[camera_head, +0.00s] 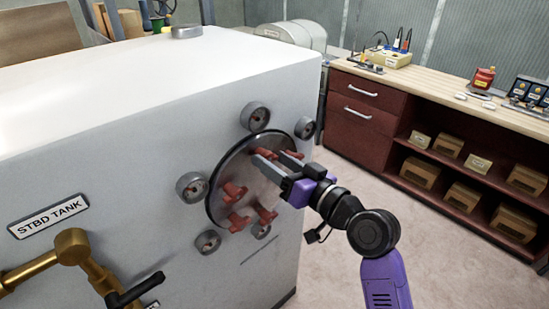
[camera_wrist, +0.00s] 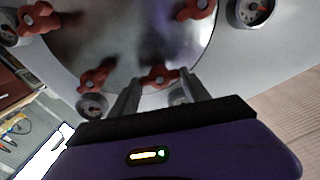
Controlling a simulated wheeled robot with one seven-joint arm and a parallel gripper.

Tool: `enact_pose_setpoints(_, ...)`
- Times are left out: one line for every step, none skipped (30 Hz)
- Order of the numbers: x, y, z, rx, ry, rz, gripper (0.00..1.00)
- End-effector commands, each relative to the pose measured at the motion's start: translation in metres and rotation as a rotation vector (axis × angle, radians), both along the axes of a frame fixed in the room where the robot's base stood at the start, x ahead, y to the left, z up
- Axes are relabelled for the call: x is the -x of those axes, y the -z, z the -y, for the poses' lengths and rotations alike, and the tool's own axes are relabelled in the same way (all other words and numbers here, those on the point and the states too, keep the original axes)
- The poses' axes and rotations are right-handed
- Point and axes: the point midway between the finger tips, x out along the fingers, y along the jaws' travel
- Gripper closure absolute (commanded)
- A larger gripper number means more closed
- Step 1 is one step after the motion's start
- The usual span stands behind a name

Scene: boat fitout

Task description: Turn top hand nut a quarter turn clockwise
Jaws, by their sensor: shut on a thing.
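A round metal hatch plate (camera_head: 222,170) on the white tank's side carries several red hand nuts around its edge. My gripper (camera_head: 270,158) reaches the plate's upper part from the right. In the wrist view, the top hand nut (camera_wrist: 160,76) sits between the two fingers of my gripper (camera_wrist: 158,88), which is shut on it. In the head view the fingers partly hide this nut. Another red nut (camera_wrist: 92,79) is just left of the fingers in the wrist view. Lower nuts (camera_head: 238,221) stand clear of my gripper in the head view.
Round gauges (camera_head: 255,116) surround the plate, with one (camera_head: 305,128) close to my gripper. A brass pipe (camera_head: 72,247) with a black lever (camera_head: 135,291) is at lower left. A workbench (camera_head: 445,95) with boxes stands at right; the floor between is clear.

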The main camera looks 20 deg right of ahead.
Motion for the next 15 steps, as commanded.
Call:
enact_pose_setpoints(0.0, -0.0021, 0.0004, -0.043, 0.001, -0.015, 0.86)
enact_pose_setpoints(-0.0001, -0.0022, 0.0006, -0.07, 0.001, -0.023, 0.86)
enact_pose_setpoints(-0.0002, -0.0023, 0.0008, -0.106, 0.001, -0.035, 0.86)
enact_pose_setpoints(-0.0002, -0.0023, 0.0009, -0.134, 0.002, -0.044, 0.86)
enact_pose_setpoints(-0.0002, -0.0022, 0.001, -0.161, 0.002, -0.054, 0.86)
enact_pose_setpoints(-0.0002, -0.002, 0.001, -0.197, 0.001, -0.066, 0.86)
enact_pose_setpoints(-0.0002, -0.0018, 0.0011, -0.225, 0.001, -0.074, 0.86)
enact_pose_setpoints(-0.0002, -0.0017, 0.001, -0.253, 0.001, -0.083, 0.86)
enact_pose_setpoints(-0.0002, -0.0018, 0.0013, -0.289, 0.002, -0.096, 0.86)
enact_pose_setpoints(-0.0002, -0.0018, 0.0014, -0.315, 0.002, -0.104, 0.86)
enact_pose_setpoints(-0.0003, -0.0019, 0.0015, -0.343, 0.002, -0.112, 0.86)
enact_pose_setpoints(-0.0003, -0.0019, 0.0016, -0.379, 0.002, -0.124, 0.86)
enact_pose_setpoints(-0.0003, -0.0019, 0.0016, -0.406, 0.002, -0.134, 0.86)
enact_pose_setpoints(-0.0003, -0.0018, 0.0016, -0.433, 0.001, -0.142, 0.86)
enact_pose_setpoints(-0.0005, -0.0017, 0.0017, -0.469, 0.001, -0.154, 0.86)
